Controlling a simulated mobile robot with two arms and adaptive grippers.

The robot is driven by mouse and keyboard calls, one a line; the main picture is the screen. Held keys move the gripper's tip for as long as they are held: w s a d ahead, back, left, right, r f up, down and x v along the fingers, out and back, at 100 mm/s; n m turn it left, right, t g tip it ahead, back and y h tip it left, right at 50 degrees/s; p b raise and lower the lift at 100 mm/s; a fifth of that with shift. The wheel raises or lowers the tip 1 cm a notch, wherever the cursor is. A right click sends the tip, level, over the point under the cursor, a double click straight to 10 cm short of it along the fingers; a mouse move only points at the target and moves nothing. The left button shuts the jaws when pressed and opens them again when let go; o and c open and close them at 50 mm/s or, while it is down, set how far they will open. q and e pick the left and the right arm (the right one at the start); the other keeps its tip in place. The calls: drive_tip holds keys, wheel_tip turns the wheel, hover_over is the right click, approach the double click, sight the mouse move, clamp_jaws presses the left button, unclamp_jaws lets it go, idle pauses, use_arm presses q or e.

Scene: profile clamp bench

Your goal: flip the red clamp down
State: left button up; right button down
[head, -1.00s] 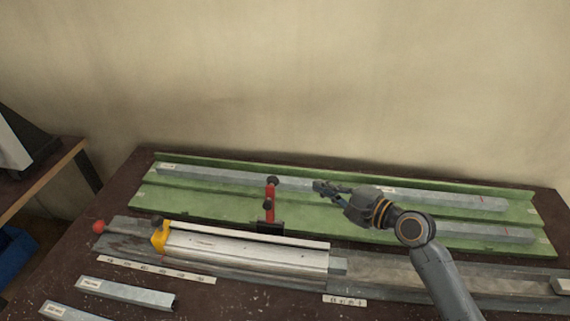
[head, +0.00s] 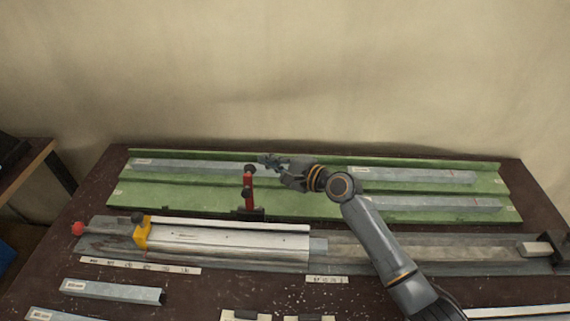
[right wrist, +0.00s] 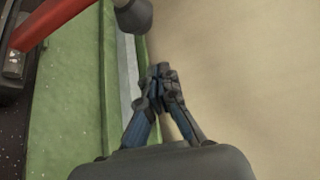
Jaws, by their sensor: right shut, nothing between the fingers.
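The red clamp (head: 248,192) stands upright on a black base at the back edge of the metal fixture in the head view, with a dark knob at its top. In the right wrist view its red arm (right wrist: 48,22) and dark knob show at the upper left. My right gripper (head: 268,160) is shut and empty, just behind and slightly right of the knob. In the right wrist view the fingertips (right wrist: 159,72) are together, apart from the knob. My left gripper is not in view.
A green tray (head: 220,200) holding long grey profiles lies behind the clamp. A yellow clamp (head: 141,236) and a red ball knob (head: 78,228) are at the fixture's left. Loose profiles (head: 112,291) lie at the front left. The wall rises behind the bench.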

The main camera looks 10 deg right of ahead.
sight(249, 190)
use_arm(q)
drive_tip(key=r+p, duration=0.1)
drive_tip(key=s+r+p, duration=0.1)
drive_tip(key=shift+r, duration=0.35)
use_arm(e)
drive_tip(key=s, duration=0.1)
drive_tip(key=s+a+r, duration=0.1)
drive_tip(key=s, duration=0.1)
drive_tip(key=shift+s+a+r, duration=0.15)
drive_tip(key=shift+s+a, duration=0.1)
drive_tip(key=shift+a, duration=0.15)
drive_tip(key=shift+w, duration=0.1)
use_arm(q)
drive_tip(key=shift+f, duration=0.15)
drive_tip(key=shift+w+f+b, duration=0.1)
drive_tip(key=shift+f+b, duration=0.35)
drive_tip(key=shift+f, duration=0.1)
use_arm(e)
drive_tip(key=shift+s+n, duration=0.3)
drive_tip(key=shift+s, duration=0.05)
